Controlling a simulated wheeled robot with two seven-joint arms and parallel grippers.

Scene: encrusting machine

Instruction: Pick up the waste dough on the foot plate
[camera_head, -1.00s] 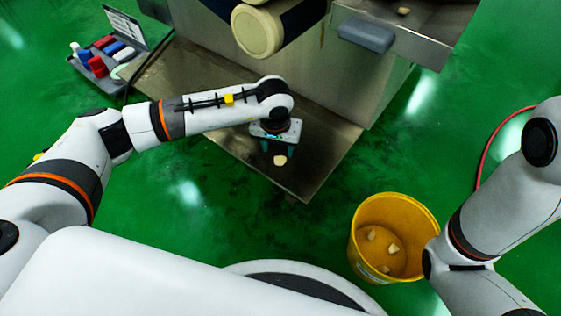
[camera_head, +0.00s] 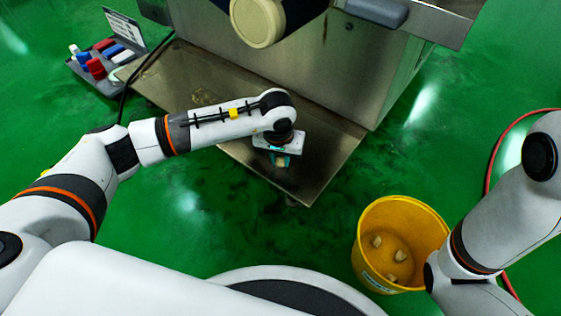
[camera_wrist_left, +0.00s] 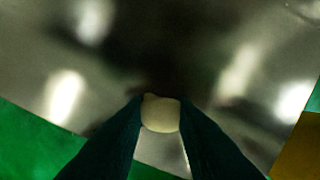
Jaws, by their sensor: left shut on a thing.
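The waste dough (camera_wrist_left: 160,114) is a small pale lump between the two dark fingertips in the left wrist view. My left gripper (camera_head: 280,162) is shut on it, low over the front corner of the metal foot plate (camera_head: 215,95). In the head view the dough (camera_head: 280,163) is mostly hidden by the gripper. I cannot tell whether it still touches the plate. My right arm shows at the right, but its gripper is out of view.
A yellow bucket (camera_head: 363,250) with several pale dough pieces stands on the green floor at the right. The machine body (camera_head: 350,75) rises behind the plate. A grey tray (camera_head: 107,86) with red, blue and white items lies at upper left. A red hose (camera_head: 490,165) runs at right.

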